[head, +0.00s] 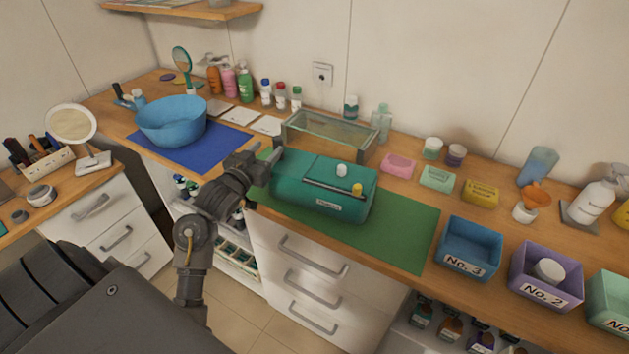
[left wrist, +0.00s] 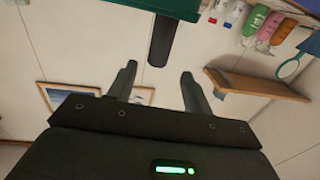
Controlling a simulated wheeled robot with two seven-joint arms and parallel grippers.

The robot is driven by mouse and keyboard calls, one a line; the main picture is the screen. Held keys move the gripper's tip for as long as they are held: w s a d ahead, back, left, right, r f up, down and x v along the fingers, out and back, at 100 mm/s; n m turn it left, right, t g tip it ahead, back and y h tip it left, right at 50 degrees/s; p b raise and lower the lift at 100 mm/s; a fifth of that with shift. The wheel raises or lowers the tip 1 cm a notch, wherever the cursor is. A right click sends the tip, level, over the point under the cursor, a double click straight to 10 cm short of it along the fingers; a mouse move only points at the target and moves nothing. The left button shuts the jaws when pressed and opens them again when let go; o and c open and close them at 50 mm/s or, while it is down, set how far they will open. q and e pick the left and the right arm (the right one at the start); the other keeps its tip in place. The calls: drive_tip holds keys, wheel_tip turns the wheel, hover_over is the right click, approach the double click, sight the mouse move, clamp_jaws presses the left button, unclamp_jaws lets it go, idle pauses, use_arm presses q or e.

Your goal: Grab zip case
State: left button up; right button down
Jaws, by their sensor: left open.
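The zip case (head: 300,192) is a teal box-shaped case with a front label, lying on the green mat (head: 411,232). A dark strip runs across its top, with a small white item (head: 341,170) and a yellow-topped item (head: 357,189) on it. My left gripper (head: 270,162) is open at the case's left end. In the left wrist view the open fingers (left wrist: 157,74) are empty; the case's edge (left wrist: 135,3) shows at the top, with a dark tab (left wrist: 161,42) sticking out toward the gap between them. Whether the fingers touch the case is unclear. My right gripper is not in view.
A glass box (head: 330,137) stands close behind the case. A blue bowl (head: 171,121) sits on a blue mat (head: 207,153) to the left. A blue bin (head: 468,248) and a purple bin (head: 546,276) stand to the right. The green mat's right part is clear.

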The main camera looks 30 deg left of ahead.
sight(275, 143)
use_arm(q)
drive_tip(key=shift+w, duration=0.35)
drive_tip(key=shift+w+r+p, duration=0.1)
drive_tip(key=shift+w+p, duration=0.2)
drive_tip(key=shift+w, duration=0.15)
drive_tip(key=w, duration=0.3)
drive_tip(key=w+p, duration=0.1)
drive_tip(key=shift+w+a+f, duration=0.15)
drive_tip(key=shift+a+f, duration=0.05)
drive_tip(key=shift+f, duration=0.05)
clamp_jaws()
